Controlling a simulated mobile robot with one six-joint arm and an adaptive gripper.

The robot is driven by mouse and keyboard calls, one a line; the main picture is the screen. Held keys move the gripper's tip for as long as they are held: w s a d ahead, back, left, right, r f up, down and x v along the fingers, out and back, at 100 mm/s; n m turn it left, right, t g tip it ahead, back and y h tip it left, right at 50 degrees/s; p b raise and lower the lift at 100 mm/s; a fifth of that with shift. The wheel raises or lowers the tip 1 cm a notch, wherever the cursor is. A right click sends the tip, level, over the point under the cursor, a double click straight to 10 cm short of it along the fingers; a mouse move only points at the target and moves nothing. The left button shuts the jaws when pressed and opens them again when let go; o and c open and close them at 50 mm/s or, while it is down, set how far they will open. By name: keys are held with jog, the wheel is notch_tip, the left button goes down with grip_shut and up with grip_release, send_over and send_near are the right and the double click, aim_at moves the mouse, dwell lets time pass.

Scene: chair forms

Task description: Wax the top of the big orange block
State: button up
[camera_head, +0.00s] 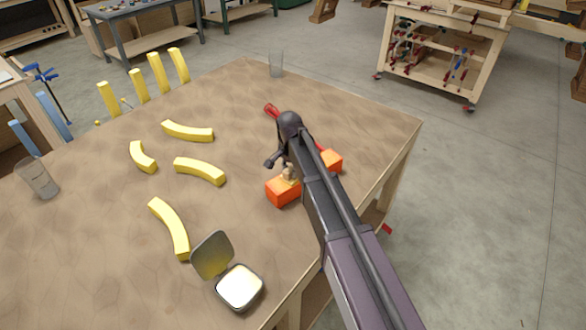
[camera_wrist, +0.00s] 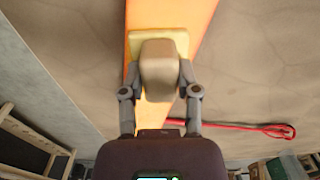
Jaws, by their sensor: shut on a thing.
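The big orange block (camera_head: 283,192) lies near the table's right edge; my arm hides its middle and its other end (camera_head: 332,160) shows beyond. It also fills the top middle of the wrist view (camera_wrist: 170,14). My gripper (camera_wrist: 160,78) is shut on a tan applicator (camera_wrist: 159,62) with a pale yellow pad (camera_wrist: 182,42) beneath. In the head view my gripper (camera_head: 280,160) is over the block's near end, with the tan applicator (camera_head: 289,173) partly showing. The pad appears to lie on the block's top; exact contact is hidden. An open wax tin (camera_head: 240,287) with pale contents lies near the table's front edge.
Clear glasses stand at the far edge (camera_head: 276,63) and left (camera_head: 38,178). A red rod-like thing (camera_head: 271,109) lies beyond my gripper.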

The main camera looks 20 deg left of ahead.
jog(key=shift+s, duration=0.1)
dwell(0.3)
jog(key=shift+s+a, duration=1.15)
jog(key=shift+s, duration=0.2)
jog(key=shift+s, duration=0.1)
jog(key=shift+s+a, duration=1.05)
jog(key=shift+s, duration=0.25)
jog(key=shift+r, duration=0.15)
jog(key=shift+r+p, duration=2.85)
jog(key=shift+p, duration=0.15)
